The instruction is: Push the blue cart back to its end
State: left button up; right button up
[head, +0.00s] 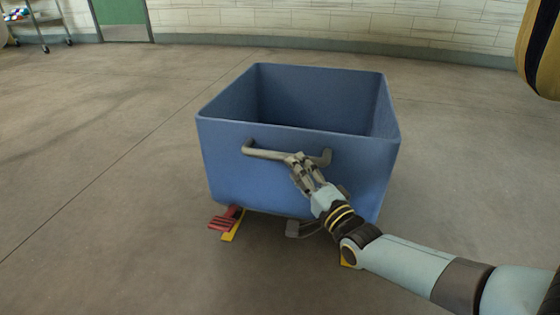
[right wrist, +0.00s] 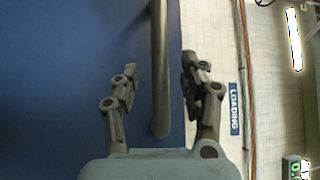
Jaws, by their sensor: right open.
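The blue cart (head: 290,165) stands on the floor in the middle of the head view, with an open, empty-looking top. A grey bar handle (head: 270,153) runs across its near face. My right gripper (head: 297,160) is at the handle's right half in the head view. In the right wrist view the handle (right wrist: 160,70) passes between the two open fingers of my right gripper (right wrist: 158,85), with a gap on each side. The cart's blue face (right wrist: 70,80) fills the left of that view. My left gripper is not in view.
A red pedal (head: 225,220) and yellow floor marks (head: 232,225) show under the cart's front edge. A green door (head: 122,18) and a shelf trolley (head: 38,22) stand at the far left wall. A yellow-black hanging bag (head: 540,50) is at the upper right. Floor around the cart is clear.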

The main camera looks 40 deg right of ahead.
aim_at(285, 157)
jog(key=w+b, duration=0.1)
jog(key=w, duration=0.3)
jog(key=shift+w+d+r, duration=0.1)
jog(key=shift+w+d, duration=0.05)
jog(key=shift+w+d+r, duration=0.1)
jog(key=shift+w+r, duration=0.15)
jog(key=shift+w, duration=0.5)
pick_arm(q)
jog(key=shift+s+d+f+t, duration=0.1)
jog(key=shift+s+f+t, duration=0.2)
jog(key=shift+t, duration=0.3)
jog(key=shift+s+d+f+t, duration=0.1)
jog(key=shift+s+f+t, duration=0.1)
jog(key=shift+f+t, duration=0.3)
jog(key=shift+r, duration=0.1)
pick_arm(e)
jog(key=shift+c, duration=0.3)
grip_shut()
